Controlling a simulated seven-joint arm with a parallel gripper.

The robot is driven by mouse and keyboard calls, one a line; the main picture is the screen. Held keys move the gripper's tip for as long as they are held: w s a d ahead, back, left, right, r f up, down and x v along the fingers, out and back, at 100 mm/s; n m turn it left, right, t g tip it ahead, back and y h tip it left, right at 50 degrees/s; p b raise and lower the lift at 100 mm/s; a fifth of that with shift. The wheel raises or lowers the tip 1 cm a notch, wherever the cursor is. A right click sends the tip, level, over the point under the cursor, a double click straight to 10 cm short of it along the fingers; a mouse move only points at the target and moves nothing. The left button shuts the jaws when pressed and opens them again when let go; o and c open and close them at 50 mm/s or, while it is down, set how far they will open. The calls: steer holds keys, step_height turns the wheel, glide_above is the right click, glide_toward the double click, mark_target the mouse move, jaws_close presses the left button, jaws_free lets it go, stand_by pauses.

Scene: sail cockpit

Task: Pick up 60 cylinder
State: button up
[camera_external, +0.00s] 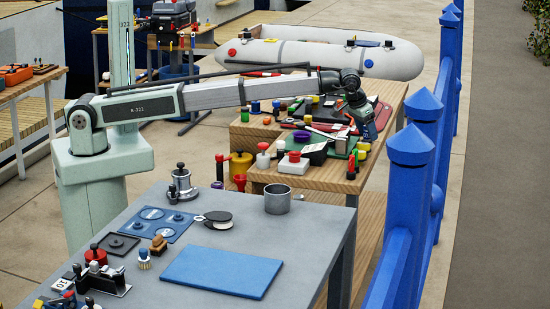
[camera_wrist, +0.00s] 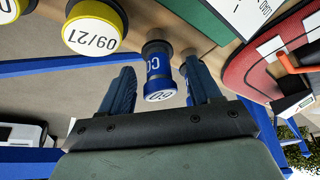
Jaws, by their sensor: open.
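The 60 cylinder (camera_wrist: 158,72) shows in the wrist view as a small blue cylinder with a dark far end and an upside-down number on its near white face. My gripper (camera_wrist: 160,66) is open. Its two dark blue fingers stand to the left and right of the cylinder, which appears between them near the tips. I cannot tell whether either finger touches it. In the external view my gripper (camera_external: 368,128) points down over the right edge of the crowded wooden table. I cannot pick out the cylinder for sure there.
A green item with a white card (camera_wrist: 248,15) and a red case (camera_wrist: 270,60) lie right. The wooden table (camera_external: 320,182) holds many small items. Blue railing posts (camera_external: 410,165) stand right of it.

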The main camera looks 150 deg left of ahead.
steer(key=shift+a+f, duration=0.15)
steer(key=shift+f, duration=0.2)
steer(key=shift+c, duration=0.4)
steer(key=c, duration=1)
steer(key=shift+r, duration=0.15)
